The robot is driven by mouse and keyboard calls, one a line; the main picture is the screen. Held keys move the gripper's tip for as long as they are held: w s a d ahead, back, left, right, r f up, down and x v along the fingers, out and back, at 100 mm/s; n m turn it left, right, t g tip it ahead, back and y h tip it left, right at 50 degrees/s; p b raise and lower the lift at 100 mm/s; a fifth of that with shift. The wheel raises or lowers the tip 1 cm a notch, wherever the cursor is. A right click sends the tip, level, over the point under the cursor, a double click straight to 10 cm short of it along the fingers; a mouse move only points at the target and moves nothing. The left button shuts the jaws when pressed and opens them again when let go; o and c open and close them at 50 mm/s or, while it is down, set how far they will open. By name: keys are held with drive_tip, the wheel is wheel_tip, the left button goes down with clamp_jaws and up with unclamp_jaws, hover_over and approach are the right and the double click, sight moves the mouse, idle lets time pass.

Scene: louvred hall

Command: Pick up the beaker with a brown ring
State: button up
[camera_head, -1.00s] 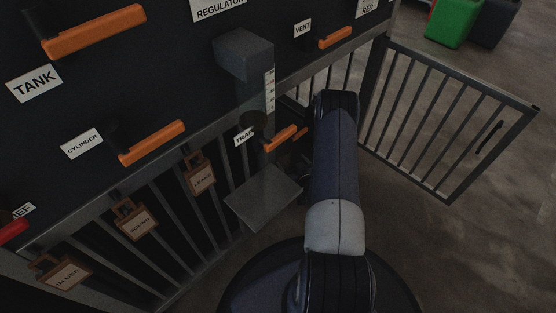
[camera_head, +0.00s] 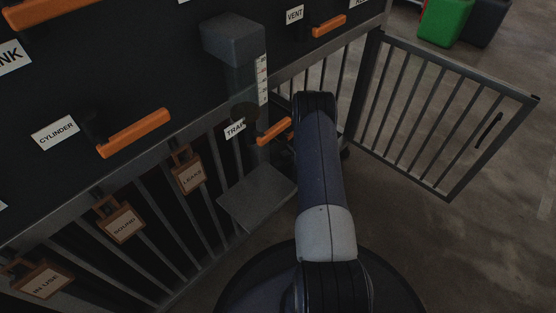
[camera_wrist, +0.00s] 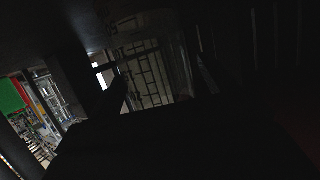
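I cannot make out a beaker with a brown ring in the head view. In the wrist view a faint see-through, glass-like shape (camera_wrist: 178,55) stands in the middle; it may be a beaker, but I see no brown ring on it. My gripper (camera_wrist: 160,88) shows only as dark shapes on either side of the lower part of this shape. The picture is too dark to tell whether they touch it. In the head view my arm reaches forward to the dark panel and hides my gripper.
A grey shelf plate (camera_head: 257,196) juts out below the TRAP handle (camera_head: 274,131). A grey block (camera_head: 235,40) with a scale is above. Orange handles, such as the CYLINDER one (camera_head: 135,133), stick out.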

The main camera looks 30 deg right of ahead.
drive_tip(key=c, duration=1.1)
